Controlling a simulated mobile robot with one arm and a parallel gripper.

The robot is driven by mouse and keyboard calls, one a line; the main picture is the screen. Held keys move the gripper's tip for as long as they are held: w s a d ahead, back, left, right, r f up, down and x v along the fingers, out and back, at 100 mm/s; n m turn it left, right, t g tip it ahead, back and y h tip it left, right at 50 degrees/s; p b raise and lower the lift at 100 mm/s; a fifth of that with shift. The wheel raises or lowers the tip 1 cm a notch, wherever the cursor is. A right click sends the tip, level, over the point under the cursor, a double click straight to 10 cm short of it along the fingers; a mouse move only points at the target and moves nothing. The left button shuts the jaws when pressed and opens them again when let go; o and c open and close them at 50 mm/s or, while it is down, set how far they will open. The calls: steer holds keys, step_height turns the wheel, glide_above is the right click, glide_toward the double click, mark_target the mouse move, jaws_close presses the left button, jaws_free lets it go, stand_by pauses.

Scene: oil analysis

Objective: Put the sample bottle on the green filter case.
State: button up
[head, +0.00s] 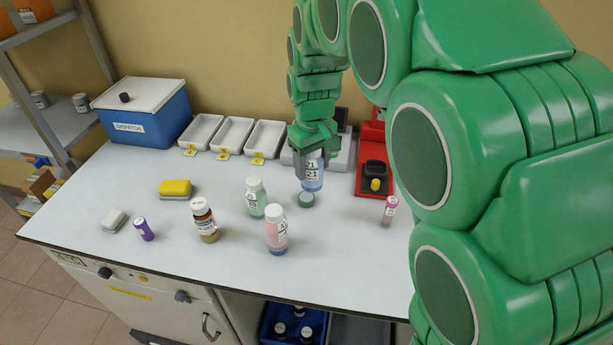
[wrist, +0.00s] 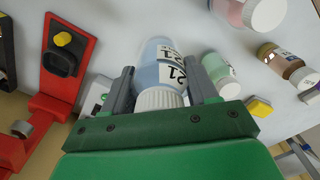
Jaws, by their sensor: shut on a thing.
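The sample bottle (head: 312,179) has pale blue contents and a label reading 21. My gripper (head: 313,160) points down and is shut on it near its white cap. In the wrist view the bottle (wrist: 160,68) sits between the two grey fingers of my gripper (wrist: 160,84), its cap toward the palm. The green filter case (head: 306,200) is a small round disc on the table. In the head view the bottle's lower end shows right above and slightly right of the case; I cannot tell whether they touch. The wrist view does not show the case.
Nearby stand a green-tinted bottle (head: 256,197), a pink-and-blue bottle (head: 276,232) and a brown bottle (head: 205,220). A red stand (head: 371,150) is at right, with a small pink-capped vial (head: 389,211) in front. White trays (head: 234,134) and a blue dispatch box (head: 148,118) line the back.

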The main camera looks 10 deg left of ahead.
steer(key=shift+w+a+f, duration=0.35)
steer(key=shift+w+f, duration=0.45)
steer(key=shift+f, duration=0.7)
steer(key=shift+w+a+f, duration=0.4)
steer(key=shift+w+f, duration=0.4)
steer(key=shift+f, duration=0.75)
steer(key=shift+w+a+f, duration=0.35)
steer(key=shift+w+f, duration=0.45)
steer(key=shift+f, duration=0.7)
steer(key=shift+f, duration=0.1)
steer(key=o, duration=1.2)
steer(key=shift+r, duration=6.1)
steer(key=shift+s+d, duration=0.1)
